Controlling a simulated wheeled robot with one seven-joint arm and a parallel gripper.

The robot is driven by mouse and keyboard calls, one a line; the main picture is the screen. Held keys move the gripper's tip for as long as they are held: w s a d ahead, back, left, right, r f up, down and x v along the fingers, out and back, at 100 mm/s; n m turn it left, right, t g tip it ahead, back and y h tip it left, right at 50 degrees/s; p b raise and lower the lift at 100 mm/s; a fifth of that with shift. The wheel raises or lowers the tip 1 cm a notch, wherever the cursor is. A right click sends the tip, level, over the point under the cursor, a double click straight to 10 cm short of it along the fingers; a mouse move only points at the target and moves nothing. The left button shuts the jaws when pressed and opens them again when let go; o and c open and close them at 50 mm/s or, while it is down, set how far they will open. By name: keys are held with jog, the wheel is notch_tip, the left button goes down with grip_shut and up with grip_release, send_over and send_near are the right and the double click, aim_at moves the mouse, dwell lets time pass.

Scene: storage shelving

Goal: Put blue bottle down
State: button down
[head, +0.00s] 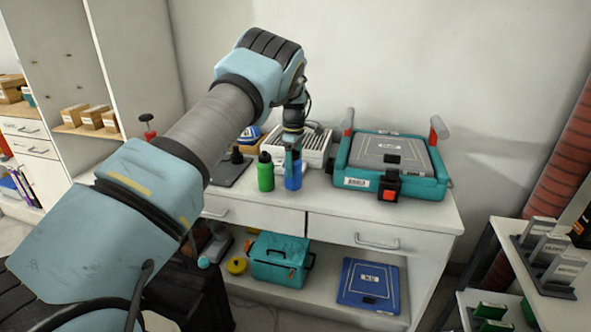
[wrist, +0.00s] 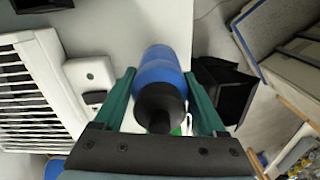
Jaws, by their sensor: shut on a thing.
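The blue bottle (head: 293,181) is upright at the white counter's front part, just right of a green bottle (head: 265,173). My gripper (head: 292,157) comes down from above and is shut on the blue bottle near its top. In the wrist view the blue bottle (wrist: 160,68) with its dark cap sits between the two teal fingers of my gripper (wrist: 160,78). The bottle's base is level with the green bottle's base in the head view; I cannot tell whether it touches the counter (head: 325,201).
A teal case (head: 352,182) stands to the right on the counter. A white slotted rack (head: 315,150) stands behind the bottles, and a dark flat board (head: 229,173) lies to the left. A narrow bare strip runs along the counter's front edge.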

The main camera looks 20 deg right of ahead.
jog(key=shift+f, duration=1.05)
jog(key=shift+f, duration=0.2)
grip_release()
jog(key=shift+r, duration=0.15)
notch_tip(320, 180, up, 12)
jog(key=b, duration=0.3)
